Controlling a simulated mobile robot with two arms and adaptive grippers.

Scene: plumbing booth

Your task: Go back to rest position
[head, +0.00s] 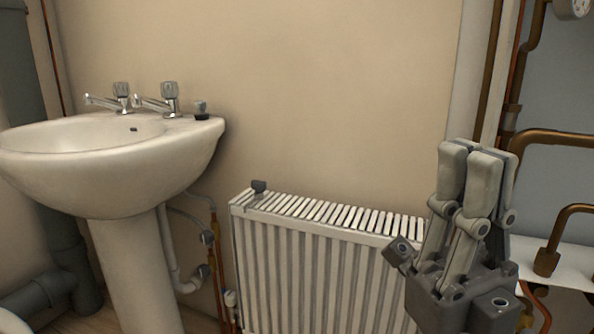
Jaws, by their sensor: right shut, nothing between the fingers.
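My right gripper (478,160) stands upright at the right of the head view, fingers pointing up. Its fingers are together with nothing between them. It is in front of the right end of the white radiator (320,275) and hides part of it. Whether it touches the radiator cannot be told. My left gripper does not show.
A white pedestal sink (100,175) with two taps (170,98) stands at the left. A small dark knob-like piece (259,187) sits on the radiator's top left. Copper pipes (550,138) and a gauge (573,8) are at the right. The wall above the radiator is clear.

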